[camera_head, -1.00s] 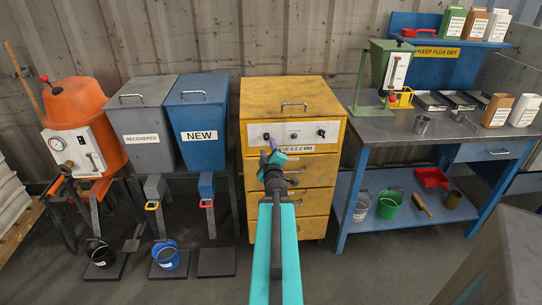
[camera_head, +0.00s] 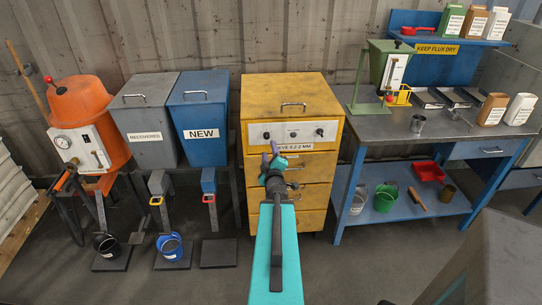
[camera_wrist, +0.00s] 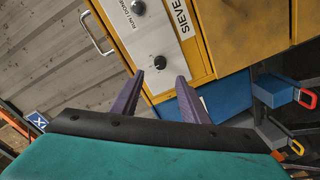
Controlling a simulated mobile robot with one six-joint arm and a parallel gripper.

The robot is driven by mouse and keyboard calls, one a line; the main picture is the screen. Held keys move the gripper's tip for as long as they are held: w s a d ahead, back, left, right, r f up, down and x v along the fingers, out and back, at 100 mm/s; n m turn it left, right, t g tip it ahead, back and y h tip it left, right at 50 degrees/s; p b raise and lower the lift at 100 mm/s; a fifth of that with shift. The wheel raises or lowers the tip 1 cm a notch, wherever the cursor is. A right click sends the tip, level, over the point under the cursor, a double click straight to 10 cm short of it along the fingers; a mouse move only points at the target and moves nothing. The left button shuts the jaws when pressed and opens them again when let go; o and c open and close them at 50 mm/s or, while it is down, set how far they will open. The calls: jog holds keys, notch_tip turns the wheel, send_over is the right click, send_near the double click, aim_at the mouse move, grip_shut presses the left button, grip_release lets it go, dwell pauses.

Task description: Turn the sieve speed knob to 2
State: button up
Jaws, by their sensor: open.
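The sieve is a yellow cabinet (camera_head: 316,213) with a white control panel (camera_head: 306,133) on its upper front. Three dark knobs show on the panel: left (camera_head: 266,135), middle (camera_head: 292,134) and right (camera_head: 320,132). The knob markings are too small to read. My gripper (camera_head: 269,153) is just below the left knob in the head view, its purple fingers apart and empty. In the wrist view, the left knob (camera_wrist: 159,62) lies just past the gap between the open fingertips (camera_wrist: 160,77), with a middle knob (camera_wrist: 138,7) beyond. Contact cannot be told.
A blue NEW bin (camera_head: 199,125) and a grey RECOVERED bin (camera_head: 147,138) stand left of the cabinet. A blue workbench (camera_head: 345,190) stands close on the right. A cabinet top handle (camera_head: 293,105) and drawer handles lie near my arm. The floor in front is open.

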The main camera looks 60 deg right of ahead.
jog(key=shift+p+v, duration=2.4)
jog(key=shift+p, duration=1.9)
jog(key=shift+a, duration=0.1)
